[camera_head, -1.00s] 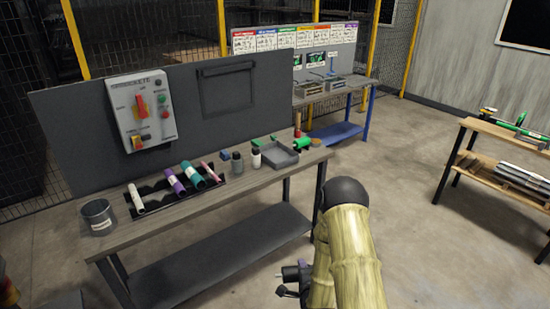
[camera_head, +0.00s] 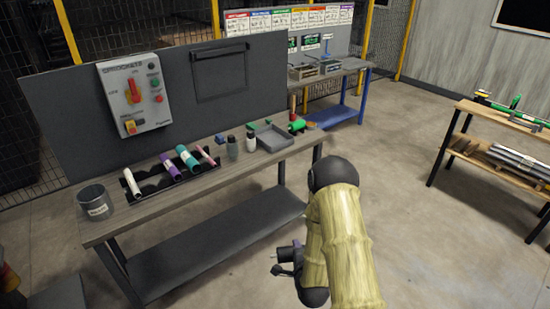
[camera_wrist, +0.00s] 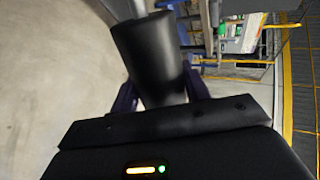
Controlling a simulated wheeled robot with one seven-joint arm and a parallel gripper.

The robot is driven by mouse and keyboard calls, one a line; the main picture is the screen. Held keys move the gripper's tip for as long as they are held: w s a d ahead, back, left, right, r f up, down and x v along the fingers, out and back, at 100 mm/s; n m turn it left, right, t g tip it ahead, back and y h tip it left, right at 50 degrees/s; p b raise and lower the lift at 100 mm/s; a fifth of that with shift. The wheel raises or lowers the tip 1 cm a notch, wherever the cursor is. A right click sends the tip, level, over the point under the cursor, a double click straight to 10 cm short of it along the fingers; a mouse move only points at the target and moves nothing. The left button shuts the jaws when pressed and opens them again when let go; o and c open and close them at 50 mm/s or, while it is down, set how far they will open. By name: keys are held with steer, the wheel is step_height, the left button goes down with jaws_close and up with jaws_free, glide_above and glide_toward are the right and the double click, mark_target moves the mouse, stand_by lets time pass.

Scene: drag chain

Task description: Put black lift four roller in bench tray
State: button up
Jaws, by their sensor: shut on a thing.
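A black roller (camera_wrist: 148,52) fills the middle of the wrist view, with a pale shaft end below it. My gripper (camera_wrist: 160,95) is shut on it, a purple finger on each side. In the head view my gripper (camera_head: 283,262) is low at the centre, in front of the workbench, partly hidden by my arm. The roller is hard to make out there. The grey bench tray (camera_head: 272,142) lies on the right part of the workbench top (camera_head: 225,172), apart from my gripper. Its floor looks empty.
A grey panel with a control box (camera_head: 134,95) rises behind.

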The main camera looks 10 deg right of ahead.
steer(key=s+f, duration=0.6)
steer(key=f, duration=0.5)
steer(key=shift+f, duration=0.35)
